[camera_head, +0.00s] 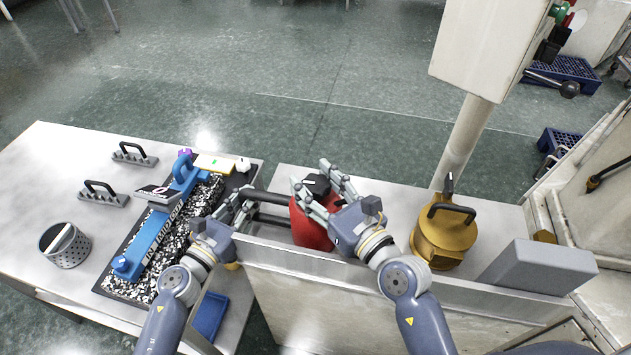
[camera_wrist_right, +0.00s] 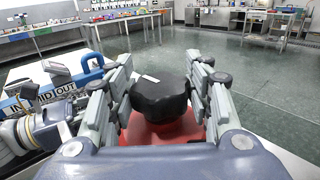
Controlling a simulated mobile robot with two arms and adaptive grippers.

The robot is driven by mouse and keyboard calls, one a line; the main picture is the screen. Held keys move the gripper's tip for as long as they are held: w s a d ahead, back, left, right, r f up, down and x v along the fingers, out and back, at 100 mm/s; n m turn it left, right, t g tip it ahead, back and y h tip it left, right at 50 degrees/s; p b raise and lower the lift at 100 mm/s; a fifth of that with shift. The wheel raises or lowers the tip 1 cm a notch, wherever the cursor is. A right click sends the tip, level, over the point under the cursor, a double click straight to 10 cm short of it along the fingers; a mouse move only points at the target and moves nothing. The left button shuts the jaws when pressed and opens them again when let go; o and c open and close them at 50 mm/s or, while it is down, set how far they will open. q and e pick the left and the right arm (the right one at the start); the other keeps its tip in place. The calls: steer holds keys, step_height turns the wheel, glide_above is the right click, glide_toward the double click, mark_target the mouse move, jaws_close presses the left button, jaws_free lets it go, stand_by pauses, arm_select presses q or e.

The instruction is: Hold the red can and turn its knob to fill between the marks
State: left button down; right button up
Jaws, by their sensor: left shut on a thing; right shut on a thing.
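The red can (camera_head: 310,230) stands upright on the metal bench, with a black knob (camera_head: 317,184) on top. My right gripper (camera_head: 322,178) is over the can, its fingers closed around the knob. The right wrist view shows the knob (camera_wrist_right: 160,98) with a white line on it, between the fingers, and the red top (camera_wrist_right: 165,132) below. Black bars (camera_head: 270,197) reach left from the can like a handle. My left gripper (camera_head: 240,205) is shut on this handle at its left end. The fingers partly hide the can, and I cannot make out its fill marks.
A yellow can (camera_head: 440,238) with a black handle and a grey block (camera_head: 537,267) stand right of the red can. On the left table are a blue tool (camera_head: 160,225) on a speckled plate, a perforated cup (camera_head: 65,246) and black-handled blocks (camera_head: 100,193). A pole (camera_head: 467,140) rises behind.

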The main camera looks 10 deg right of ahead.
steer(key=o, duration=1.1)
steer(key=v, duration=1.2)
